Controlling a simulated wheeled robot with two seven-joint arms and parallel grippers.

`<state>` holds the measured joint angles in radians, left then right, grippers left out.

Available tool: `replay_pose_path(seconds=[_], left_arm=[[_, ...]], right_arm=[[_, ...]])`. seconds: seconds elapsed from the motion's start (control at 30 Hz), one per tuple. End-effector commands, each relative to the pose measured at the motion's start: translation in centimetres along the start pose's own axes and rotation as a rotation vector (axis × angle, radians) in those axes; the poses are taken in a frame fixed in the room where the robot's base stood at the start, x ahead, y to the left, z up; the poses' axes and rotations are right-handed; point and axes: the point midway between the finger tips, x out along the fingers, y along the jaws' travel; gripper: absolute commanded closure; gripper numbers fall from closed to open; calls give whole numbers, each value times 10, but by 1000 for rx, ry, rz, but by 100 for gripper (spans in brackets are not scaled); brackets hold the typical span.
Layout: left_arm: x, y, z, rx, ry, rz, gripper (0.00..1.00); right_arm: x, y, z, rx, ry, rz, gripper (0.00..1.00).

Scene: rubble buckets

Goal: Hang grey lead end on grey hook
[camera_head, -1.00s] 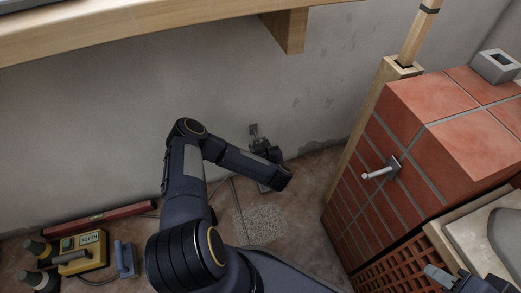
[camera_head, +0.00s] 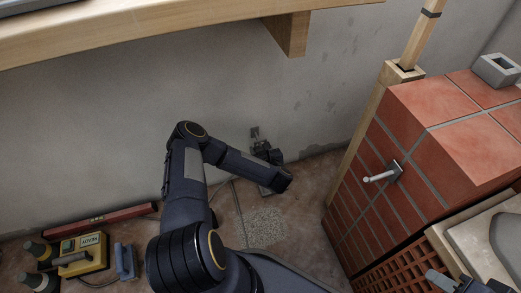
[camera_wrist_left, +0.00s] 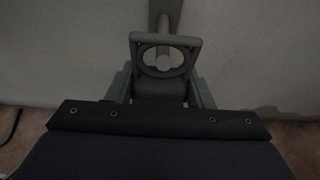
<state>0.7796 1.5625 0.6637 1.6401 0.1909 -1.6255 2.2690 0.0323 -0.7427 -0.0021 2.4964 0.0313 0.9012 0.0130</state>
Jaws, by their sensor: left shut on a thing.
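My left gripper (camera_head: 266,154) is by the wall at the end of my left arm. In the left wrist view it is shut on the grey lead end (camera_wrist_left: 136,55), a squarish plate with an oval hole. A small grey hook (camera_head: 254,132) is on the wall just beyond this gripper. In the wrist view a grey stem, seemingly the hook (camera_wrist_left: 165,13), rises behind the plate, and a round grey tip shows within the hole. I cannot tell whether the plate rests on it. My right gripper (camera_head: 446,281) is only partly in view at bottom right, its jaws unclear.
A brick pillar (camera_head: 466,152) stands at right with a pale peg (camera_head: 381,175) on its side. A wooden shelf (camera_head: 150,32) runs overhead with a bracket (camera_head: 288,32). A yellow box (camera_head: 84,255) and a red level (camera_head: 100,219) lie on the floor at left.

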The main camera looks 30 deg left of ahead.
Motion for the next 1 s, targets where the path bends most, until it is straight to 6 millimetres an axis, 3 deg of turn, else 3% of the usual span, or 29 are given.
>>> replay_pose_path(seconds=[0.63, 1.0], left_arm=[[20, 0, 9, -1, -2, 2, 94], [21, 0, 4, 0, -1, 1, 94]], right_arm=[[6, 3, 3, 0, 0, 0, 64], [8, 4, 4, 0, 0, 0, 64]])
